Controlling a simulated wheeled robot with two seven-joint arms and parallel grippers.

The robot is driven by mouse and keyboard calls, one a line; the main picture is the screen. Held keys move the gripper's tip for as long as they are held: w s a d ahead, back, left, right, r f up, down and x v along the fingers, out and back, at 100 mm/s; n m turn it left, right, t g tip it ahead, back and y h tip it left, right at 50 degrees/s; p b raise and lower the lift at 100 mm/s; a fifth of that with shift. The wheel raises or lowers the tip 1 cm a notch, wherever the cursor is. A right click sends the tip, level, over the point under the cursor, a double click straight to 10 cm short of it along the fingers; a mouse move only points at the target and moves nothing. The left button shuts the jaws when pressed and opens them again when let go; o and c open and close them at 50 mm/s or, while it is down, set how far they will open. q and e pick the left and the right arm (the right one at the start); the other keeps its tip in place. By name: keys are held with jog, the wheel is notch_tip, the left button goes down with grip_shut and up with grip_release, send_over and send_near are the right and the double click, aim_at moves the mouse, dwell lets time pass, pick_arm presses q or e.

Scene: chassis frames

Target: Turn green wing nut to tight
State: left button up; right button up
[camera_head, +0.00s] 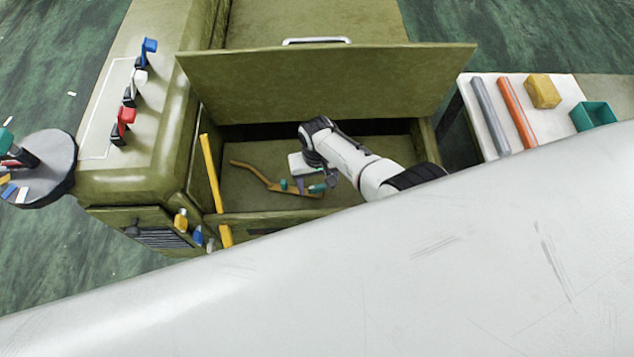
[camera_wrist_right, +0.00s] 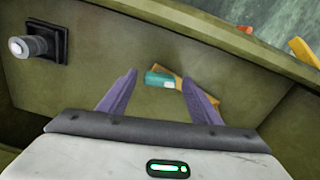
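A small green wing nut (camera_wrist_right: 160,79) shows in the right wrist view, beside an orange-brown piece. In the head view, green pieces (camera_head: 318,188) show low in the open olive compartment, near a bent orange-brown bar (camera_head: 262,181); I cannot tell which green piece is the nut. My right gripper (camera_head: 309,188) reaches down into the compartment. In the wrist view its purple fingers stand apart, with the nut between their tips in the picture. I cannot tell whether they touch it. My left gripper is not in view.
A raised olive lid (camera_head: 330,85) stands behind my right arm. A yellow bar (camera_head: 211,173) runs along the compartment's left side. Blue, white and red (camera_head: 125,117) clamps stand on the left top. A white side table (camera_head: 550,97) holds rods, a yellow block and a green bin.

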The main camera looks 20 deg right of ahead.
aim_at(317, 186)
notch_tip(317, 186, up, 6)
jog(key=p, duration=0.4)
jog(key=shift+r, duration=0.15)
jog(key=shift+b, duration=0.35)
jog(key=shift+r, duration=2)
jog(key=shift+s, duration=0.15)
